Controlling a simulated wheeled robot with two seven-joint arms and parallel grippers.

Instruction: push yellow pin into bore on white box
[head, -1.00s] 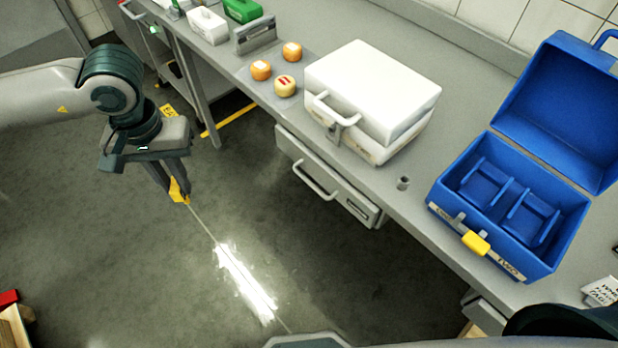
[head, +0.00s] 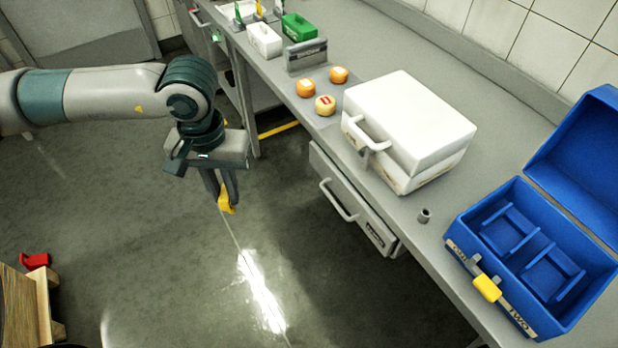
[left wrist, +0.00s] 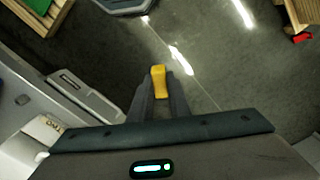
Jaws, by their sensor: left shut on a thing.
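My left gripper (head: 226,200) is shut on a yellow pin (head: 226,205) and holds it over the floor, left of the counter. The pin also shows between the fingers in the left wrist view (left wrist: 158,80). The white box (head: 412,125) stands on the counter with its lid down and a handle and latch on its front. Its bore cannot be made out. Another yellow piece (head: 487,288) sits at the front of the open blue box (head: 462,252). My right gripper is not in view.
Three small cheese wheels (head: 325,105) lie on the counter left of the white box. A grey stand (head: 306,57), a green box (head: 299,27) and a small white container (head: 264,40) are beyond. A small grey cylinder (head: 424,215) stands near the counter's edge. A drawer (head: 350,200) is below.

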